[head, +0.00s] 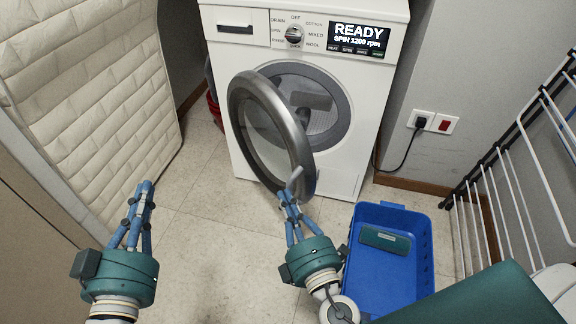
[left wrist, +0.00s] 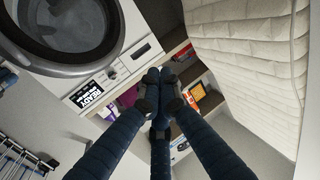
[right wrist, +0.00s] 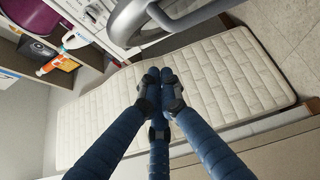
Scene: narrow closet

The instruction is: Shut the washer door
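The white washer (head: 311,128) stands at the back with its round grey-rimmed door (head: 240,110) swung open, standing out toward me. Its handle (head: 296,179) juts from the rim's near lower side. The drum opening (head: 325,105) shows behind it. My right gripper (head: 286,196) is shut and empty, its fingertips just below the handle in the head view; in the right wrist view the door rim (right wrist: 130,22) is apart from the fingertips. My left gripper (head: 147,188) is shut and empty over the floor at the left, away from the door.
A quilted mattress (head: 95,85) leans along the left side. A blue tub (head: 418,235) holding a green box (head: 385,240) stands at right. A drying rack (head: 490,205) is at far right. A cable (head: 405,155) hangs from the socket. Floor between my grippers is clear.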

